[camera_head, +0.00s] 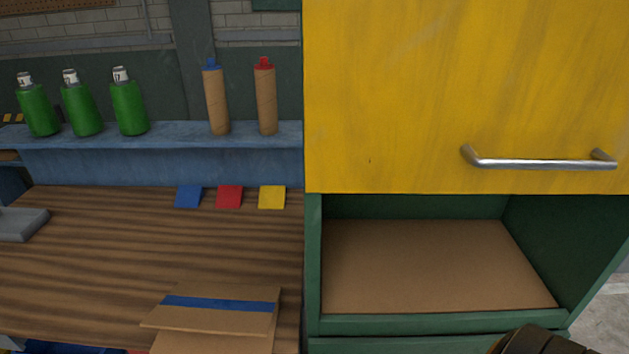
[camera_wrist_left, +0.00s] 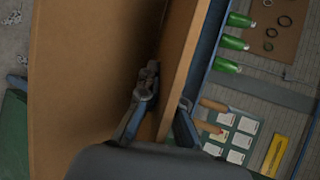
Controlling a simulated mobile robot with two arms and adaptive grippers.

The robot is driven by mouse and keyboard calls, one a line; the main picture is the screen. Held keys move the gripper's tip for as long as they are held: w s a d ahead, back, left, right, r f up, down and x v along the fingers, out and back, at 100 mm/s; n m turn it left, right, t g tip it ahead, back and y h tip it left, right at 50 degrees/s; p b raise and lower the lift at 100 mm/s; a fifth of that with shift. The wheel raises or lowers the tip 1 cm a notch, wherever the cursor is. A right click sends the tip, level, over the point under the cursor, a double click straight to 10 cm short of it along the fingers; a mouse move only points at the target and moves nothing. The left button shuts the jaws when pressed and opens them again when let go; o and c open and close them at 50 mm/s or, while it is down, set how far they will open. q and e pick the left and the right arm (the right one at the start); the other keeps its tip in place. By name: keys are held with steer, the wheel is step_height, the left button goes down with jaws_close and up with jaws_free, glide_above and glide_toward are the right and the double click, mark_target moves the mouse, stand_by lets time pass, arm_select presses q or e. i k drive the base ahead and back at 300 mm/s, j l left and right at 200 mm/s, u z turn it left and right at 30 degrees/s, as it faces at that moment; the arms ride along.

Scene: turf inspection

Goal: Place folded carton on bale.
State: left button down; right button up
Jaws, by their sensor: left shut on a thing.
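A flat brown carton with a blue band (camera_head: 222,303) shows at the bottom of the head view, low over the wooden bench. More brown cardboard (camera_head: 212,343) shows just below it, cut off by the frame edge. I cannot tell whether the two touch or which one is the bale. In the left wrist view my left gripper (camera_wrist_left: 166,100) is shut on a brown cardboard piece (camera_wrist_left: 182,70) between its fingers. A larger brown board surface (camera_wrist_left: 85,80) fills the left of that view. My left gripper does not show in the head view, nor do my right gripper's fingers.
A yellow door (camera_head: 460,90) with a metal handle (camera_head: 540,163) hangs above an open green cabinet (camera_head: 314,250) with an empty brown floor. Green bottles (camera_head: 82,108) and two brown tubes (camera_head: 216,100) stand on a blue shelf. Coloured cards (camera_head: 229,196) lie on the bench (camera_head: 100,250).

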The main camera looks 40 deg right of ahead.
mark_target(478, 258)
steer(key=k+l+z, duration=0.1)
steer(key=l, duration=0.2)
steer(key=k+l+z, duration=0.1)
steer(key=l, duration=0.25)
steer(key=k+l+z, duration=0.15)
steer(key=l, duration=0.2)
steer(key=k+l+z, duration=0.1)
steer(key=l, duration=0.25)
steer(key=k+l+z, duration=0.1)
steer(key=l, duration=0.25)
steer(key=k, duration=0.05)
